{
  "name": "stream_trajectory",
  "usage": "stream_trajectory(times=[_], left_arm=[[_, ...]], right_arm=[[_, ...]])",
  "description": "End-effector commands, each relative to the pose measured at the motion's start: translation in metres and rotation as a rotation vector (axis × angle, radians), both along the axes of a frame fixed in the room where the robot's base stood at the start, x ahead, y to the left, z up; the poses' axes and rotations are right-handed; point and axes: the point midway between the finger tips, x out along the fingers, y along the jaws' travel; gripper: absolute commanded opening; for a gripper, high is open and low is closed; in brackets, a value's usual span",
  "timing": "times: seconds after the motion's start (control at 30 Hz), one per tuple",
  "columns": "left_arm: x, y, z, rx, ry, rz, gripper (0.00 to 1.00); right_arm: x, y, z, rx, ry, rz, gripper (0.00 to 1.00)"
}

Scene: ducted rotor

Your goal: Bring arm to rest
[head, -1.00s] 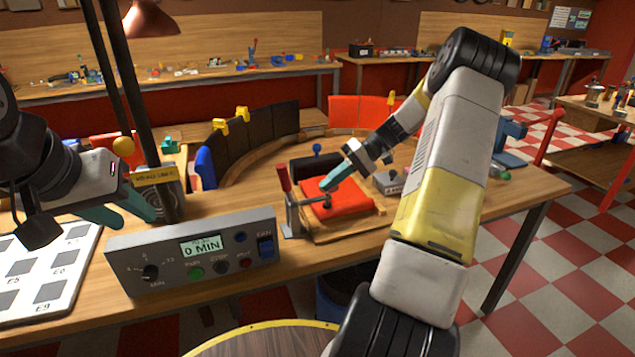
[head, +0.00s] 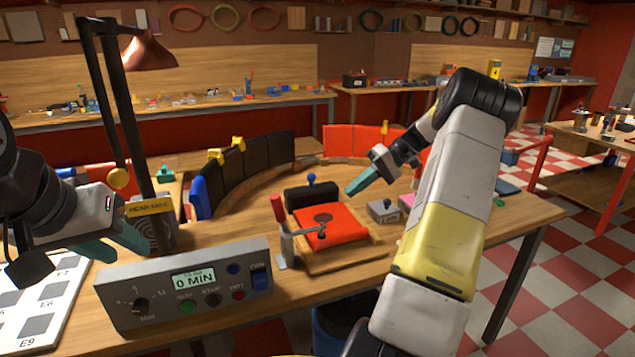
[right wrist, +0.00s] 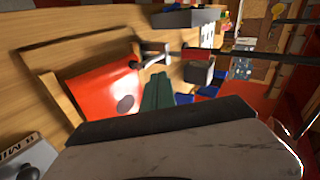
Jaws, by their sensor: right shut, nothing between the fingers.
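My right arm crosses the right half of the head view. Its gripper (head: 364,181) is shut and empty, with teal fingers held above and to the right of a red pad. The teal fingers (right wrist: 157,93) also show in the right wrist view, pressed together.
The red pad (head: 345,229) lies on a wooden board under a red-handled clamp (head: 282,228). A grey timer box (head: 215,297) stands in front. A small grey box (head: 384,211) sits beside the pad. Black and red curved panels (head: 262,156) stand behind. A lamp (head: 148,54) rises at left.

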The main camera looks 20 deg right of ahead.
Motion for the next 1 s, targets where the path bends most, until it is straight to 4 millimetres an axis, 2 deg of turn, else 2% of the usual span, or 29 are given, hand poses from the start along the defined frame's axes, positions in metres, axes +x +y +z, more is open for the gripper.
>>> stream_trajectory(times=[0.13,0.23,0.37,0.47,0.7,0.83,1.0], left_arm=[[0.0,0.0,0.0,0.0,0.0,0.0,0.36],[0.0,0.0,0.0,0.0,0.0,0.0,0.36],[0.0,0.0,0.0,0.0,0.0,0.0,0.36],[0.0,0.0,0.0,0.0,0.0,0.0,0.36],[0.0,0.0,0.0,0.0,0.0,0.0,0.36],[0.0,0.0,0.0,0.0,0.0,0.0,0.36],[0.0,0.0,0.0,0.0,0.0,0.0,0.36]], right_arm=[[0.0,0.002,0.002,-0.006,0.001,0.002,0.0],[-0.003,0.016,0.012,-0.046,0.012,0.009,0.0],[-0.014,0.053,0.038,-0.171,0.033,0.02,0.0],[-0.033,0.086,0.061,-0.294,0.039,0.012,0.0],[-0.095,0.145,0.102,-0.546,-0.024,-0.055,0.0],[-0.135,0.167,0.115,-0.641,-0.098,-0.11,0.0],[-0.187,0.186,0.122,-0.71,-0.222,-0.191,0.0]])
